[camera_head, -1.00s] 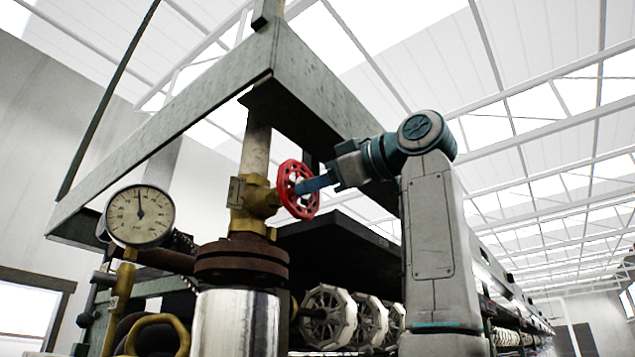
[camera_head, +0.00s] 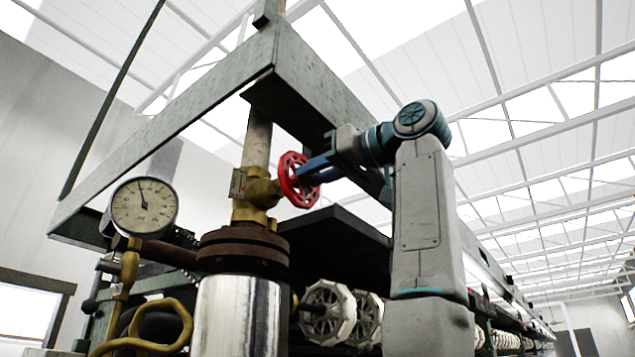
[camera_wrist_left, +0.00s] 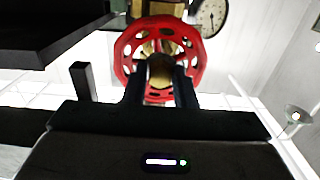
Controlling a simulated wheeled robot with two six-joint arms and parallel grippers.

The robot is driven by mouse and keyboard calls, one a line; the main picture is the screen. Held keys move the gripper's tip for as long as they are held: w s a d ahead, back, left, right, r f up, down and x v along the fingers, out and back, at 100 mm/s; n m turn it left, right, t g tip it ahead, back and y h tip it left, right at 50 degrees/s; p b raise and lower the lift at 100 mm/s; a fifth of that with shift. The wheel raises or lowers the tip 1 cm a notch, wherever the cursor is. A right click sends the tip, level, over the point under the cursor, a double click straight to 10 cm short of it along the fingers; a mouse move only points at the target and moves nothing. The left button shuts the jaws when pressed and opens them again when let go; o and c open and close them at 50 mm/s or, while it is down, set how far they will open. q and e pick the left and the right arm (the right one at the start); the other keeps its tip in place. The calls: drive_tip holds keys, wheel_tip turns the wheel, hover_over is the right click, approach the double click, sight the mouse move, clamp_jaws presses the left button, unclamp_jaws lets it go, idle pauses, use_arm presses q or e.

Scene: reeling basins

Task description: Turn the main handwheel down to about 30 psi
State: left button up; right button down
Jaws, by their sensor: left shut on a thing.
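The red main handwheel (camera_head: 288,184) sits on the side of a brass valve (camera_head: 258,193) on the vertical pipe. My left gripper (camera_head: 303,174) reaches it from the right and is shut on it. In the left wrist view, the handwheel (camera_wrist_left: 125,52) faces me, and the two dark fingers of my left gripper (camera_wrist_left: 160,75) stand either side of its middle. The pressure gauge (camera_head: 144,207) has a white dial; its needle points up and slightly left. Its figures are too small to read surely. It shows partly in the left wrist view (camera_wrist_left: 210,16). My right gripper is not in view.
A green steel frame (camera_head: 165,130) runs above and behind the valve. A rusty flange (camera_head: 243,246) and a shiny cylinder (camera_head: 237,312) stand below it. A yellow curved pipe (camera_head: 150,345) is at lower left. White reels (camera_head: 328,308) sit under a dark shelf (camera_head: 335,235).

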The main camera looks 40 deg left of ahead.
use_arm(q)
drive_tip(key=o, duration=0.8)
drive_tip(key=shift+o, duration=0.2)
drive_tip(key=d+p, duration=0.1)
drive_tip(key=d, duration=0.6)
drive_tip(key=shift+w+p, duration=0.35)
drive_tip(key=shift+w, duration=0.05)
